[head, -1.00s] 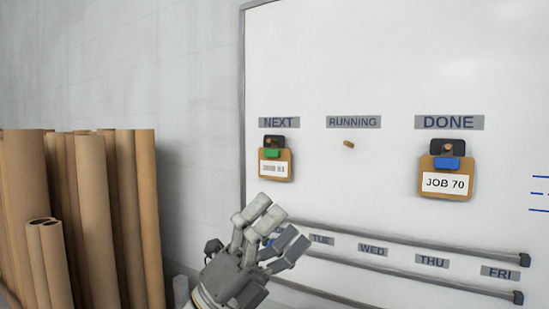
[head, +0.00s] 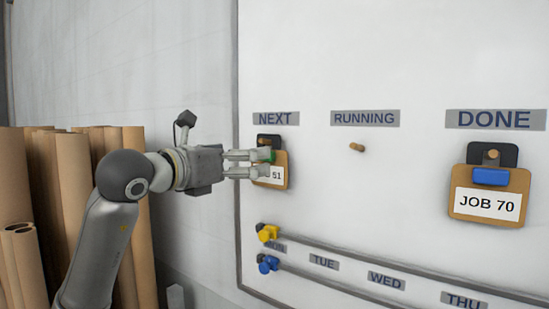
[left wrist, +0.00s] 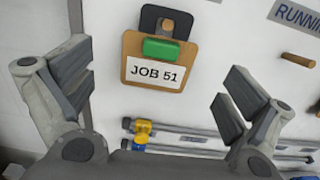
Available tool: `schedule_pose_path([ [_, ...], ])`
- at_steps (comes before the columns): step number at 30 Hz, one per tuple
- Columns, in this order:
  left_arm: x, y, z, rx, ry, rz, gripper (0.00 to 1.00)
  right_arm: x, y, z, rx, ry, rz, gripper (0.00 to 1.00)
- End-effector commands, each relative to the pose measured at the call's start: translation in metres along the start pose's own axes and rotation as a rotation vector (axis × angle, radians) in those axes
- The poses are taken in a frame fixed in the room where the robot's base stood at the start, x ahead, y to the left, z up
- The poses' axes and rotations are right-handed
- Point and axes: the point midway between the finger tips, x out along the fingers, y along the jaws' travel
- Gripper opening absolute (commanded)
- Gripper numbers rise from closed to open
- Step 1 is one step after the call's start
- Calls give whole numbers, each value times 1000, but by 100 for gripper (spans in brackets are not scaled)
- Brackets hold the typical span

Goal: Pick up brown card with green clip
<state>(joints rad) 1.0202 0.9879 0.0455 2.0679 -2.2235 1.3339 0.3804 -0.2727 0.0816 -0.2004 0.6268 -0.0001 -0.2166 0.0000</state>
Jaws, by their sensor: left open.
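The brown card with the green clip (head: 272,181) hangs on a peg under the NEXT label on the whiteboard. In the left wrist view the card (left wrist: 146,83) reads JOB 51, with the green clip (left wrist: 161,50) at its top and a dark backing plate above. My left gripper (head: 263,163) comes in from the left in front of the card and hides part of it. In the left wrist view its fingers (left wrist: 158,88) are spread wide on either side of the card, apart from it. My right gripper is not in view.
The RUNNING peg (head: 356,147) is bare. A brown card with a blue clip (head: 489,196), JOB 70, hangs under DONE. Rails with a yellow clip (head: 267,233) and a blue clip (head: 268,264) run below. Cardboard tubes (head: 73,185) stand at the left.

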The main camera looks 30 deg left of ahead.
Motion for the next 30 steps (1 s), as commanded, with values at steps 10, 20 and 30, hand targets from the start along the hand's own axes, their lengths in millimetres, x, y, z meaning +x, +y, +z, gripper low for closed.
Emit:
schedule_pose_path([
  [10,40,-2,1,1,2,-5,100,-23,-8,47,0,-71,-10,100],
  [20,76,-1,7,-3,3,-7,100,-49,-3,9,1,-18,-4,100],
  [30,90,-1,3,1,1,-6,100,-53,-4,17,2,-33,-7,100],
])
